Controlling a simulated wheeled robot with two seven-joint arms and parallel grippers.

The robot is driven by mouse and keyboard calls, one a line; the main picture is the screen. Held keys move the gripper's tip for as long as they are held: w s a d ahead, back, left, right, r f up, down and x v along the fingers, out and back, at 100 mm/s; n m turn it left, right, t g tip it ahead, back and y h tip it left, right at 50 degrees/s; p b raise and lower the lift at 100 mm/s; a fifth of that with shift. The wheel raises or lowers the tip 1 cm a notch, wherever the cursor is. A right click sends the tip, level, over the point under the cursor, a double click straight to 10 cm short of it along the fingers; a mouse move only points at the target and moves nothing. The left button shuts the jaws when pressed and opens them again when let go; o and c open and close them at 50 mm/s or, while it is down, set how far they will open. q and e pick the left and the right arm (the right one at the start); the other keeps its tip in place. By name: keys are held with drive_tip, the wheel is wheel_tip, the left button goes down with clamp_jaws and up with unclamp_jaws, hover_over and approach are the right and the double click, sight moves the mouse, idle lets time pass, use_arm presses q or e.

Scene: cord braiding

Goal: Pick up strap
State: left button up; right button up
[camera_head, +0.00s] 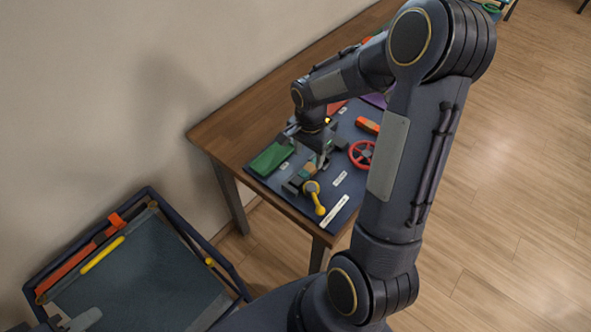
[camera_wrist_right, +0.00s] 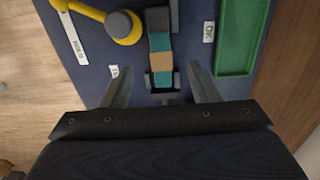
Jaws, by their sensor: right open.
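The strap (camera_wrist_right: 161,42) is a short teal piece with a tan band around its middle. It lies in a dark holder (camera_wrist_right: 161,80) on the blue mat. In the head view the strap (camera_head: 309,169) shows small at the front of the mat. My right gripper (camera_wrist_right: 158,74) is open, one finger on each side of the strap's near end, with visible gaps and nothing held. In the head view my right gripper (camera_head: 318,153) points down above the mat beside the strap, partly hidden by its own arm. My left gripper does not show clearly.
A green tray (camera_head: 270,159) lies left of the strap. A yellow lever (camera_head: 316,200) stands close by it, with a white HOLD label (camera_wrist_right: 69,37). A red handwheel (camera_head: 361,154) and an orange piece (camera_head: 368,125) lie to the right. The wooden table's (camera_head: 240,115) back left is bare.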

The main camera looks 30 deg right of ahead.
sight(307, 170)
wheel_tip(307, 170, down, 6)
drive_tip(key=shift+w+f+p, duration=0.1)
drive_tip(key=shift+f+p, duration=0.1)
drive_tip(key=shift+p, duration=0.4)
drive_tip(key=shift+c, duration=0.3)
drive_tip(key=c, duration=1.1)
drive_tip(key=shift+r, duration=0.15)
